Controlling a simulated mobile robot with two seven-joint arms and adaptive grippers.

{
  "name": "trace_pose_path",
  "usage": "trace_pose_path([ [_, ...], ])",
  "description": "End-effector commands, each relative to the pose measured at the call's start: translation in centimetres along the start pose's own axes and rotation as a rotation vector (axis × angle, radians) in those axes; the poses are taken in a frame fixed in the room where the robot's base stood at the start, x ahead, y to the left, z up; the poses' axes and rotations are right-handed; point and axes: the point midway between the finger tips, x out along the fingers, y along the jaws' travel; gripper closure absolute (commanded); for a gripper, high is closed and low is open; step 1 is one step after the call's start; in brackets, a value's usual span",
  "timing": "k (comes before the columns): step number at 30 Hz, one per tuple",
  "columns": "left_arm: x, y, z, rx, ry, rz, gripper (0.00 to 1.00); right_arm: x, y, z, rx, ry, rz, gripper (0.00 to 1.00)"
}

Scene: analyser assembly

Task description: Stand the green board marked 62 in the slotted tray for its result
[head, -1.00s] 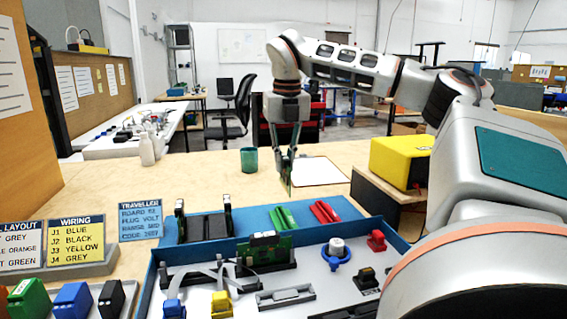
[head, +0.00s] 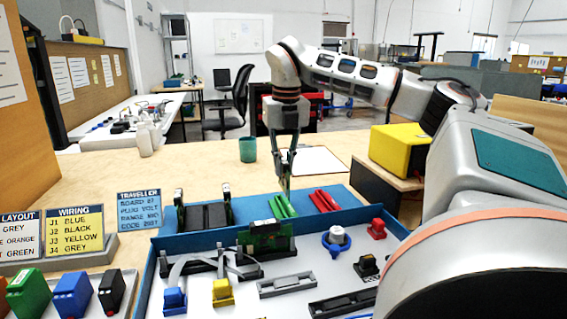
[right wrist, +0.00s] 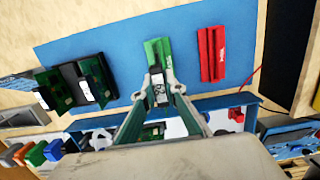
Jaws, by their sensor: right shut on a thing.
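My right gripper (head: 286,168) is shut on a green board (head: 286,186), held upright over the back blue mat. The board's white label (right wrist: 158,88) shows between the fingers in the right wrist view; I cannot read its number surely. The board's lower end meets the green slotted tray (head: 281,207) in the head view; I cannot tell whether it is seated in a slot. The green tray also shows in the right wrist view (right wrist: 156,50), just beyond the fingers. A red slotted tray (head: 325,201) lies to its right. My left gripper is not in view.
Black racks (head: 205,215) stand left of the green tray. In front, a blue-walled tray (head: 160,262) holds another green board (head: 266,239), connectors and a knob. A traveller card (head: 139,211) stands at left. A green cup (head: 248,150) and yellow box (head: 400,150) are behind.

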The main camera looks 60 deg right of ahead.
Motion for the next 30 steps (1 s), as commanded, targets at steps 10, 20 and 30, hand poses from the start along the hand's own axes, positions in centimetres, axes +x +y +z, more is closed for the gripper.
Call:
trace_pose_path([
  [10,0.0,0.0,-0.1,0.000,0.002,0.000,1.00,0.0,0.0,0.0,0.000,0.000,0.000,1.00],
  [20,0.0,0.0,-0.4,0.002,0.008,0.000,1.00,0.7,0.0,-0.1,0.001,-0.001,0.000,1.00],
  [30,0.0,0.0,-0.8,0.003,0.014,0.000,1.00,1.7,0.0,-0.2,0.000,0.000,0.001,1.00],
])
